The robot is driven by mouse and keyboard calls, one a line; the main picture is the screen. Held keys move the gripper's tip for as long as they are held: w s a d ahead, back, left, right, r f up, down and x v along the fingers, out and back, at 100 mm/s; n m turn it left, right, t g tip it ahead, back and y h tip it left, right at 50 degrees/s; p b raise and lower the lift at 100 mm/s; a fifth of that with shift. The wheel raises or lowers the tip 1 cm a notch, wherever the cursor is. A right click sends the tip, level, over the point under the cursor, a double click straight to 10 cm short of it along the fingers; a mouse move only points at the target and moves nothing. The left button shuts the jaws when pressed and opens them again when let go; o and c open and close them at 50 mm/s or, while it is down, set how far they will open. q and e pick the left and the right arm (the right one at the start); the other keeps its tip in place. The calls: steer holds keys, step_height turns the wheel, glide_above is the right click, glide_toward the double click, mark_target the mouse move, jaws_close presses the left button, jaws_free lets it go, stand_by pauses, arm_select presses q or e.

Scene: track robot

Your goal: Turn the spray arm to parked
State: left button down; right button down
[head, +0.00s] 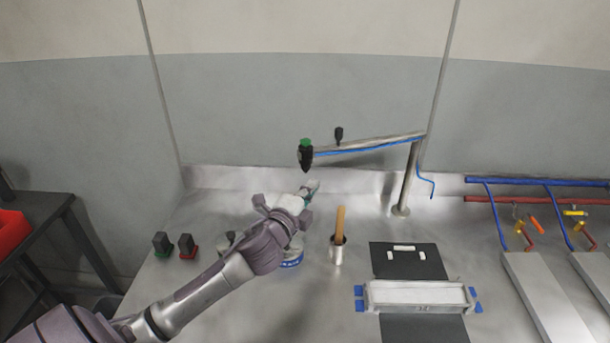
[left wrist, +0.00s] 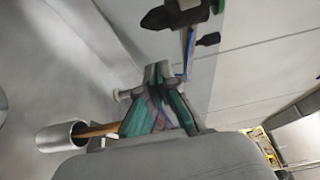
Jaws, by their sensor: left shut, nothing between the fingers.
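The spray arm (head: 370,144) is a grey bar with a blue hose, reaching left from an upright metal post (head: 408,178). At its left end hangs a black spray head (head: 306,158) with a green top. A black knob (head: 339,134) stands on the bar. My left gripper (head: 314,187) is shut and empty, just below the spray head and apart from it in the head view. In the left wrist view the shut fingers (left wrist: 158,68) point toward the spray head (left wrist: 178,14) at the top. My right gripper is not in view.
A metal cup with a wooden handle (head: 340,222) stands right of my left arm, and a blue-labelled container (head: 291,262) is partly hidden behind it. A white tray (head: 418,294), black mat (head: 405,262), and pipes (head: 540,181) are to the right.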

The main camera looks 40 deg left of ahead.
arm_select(q)
steer(key=w+a, duration=0.2)
steer(key=a, duration=0.1)
steer(key=shift+p, duration=0.35)
steer(key=w+a, duration=0.5)
steer(key=a, duration=0.2)
steer(key=shift+w+a+r+b, duration=0.2)
steer(key=shift+w+r+b, duration=0.05)
steer(key=shift+b, duration=0.15)
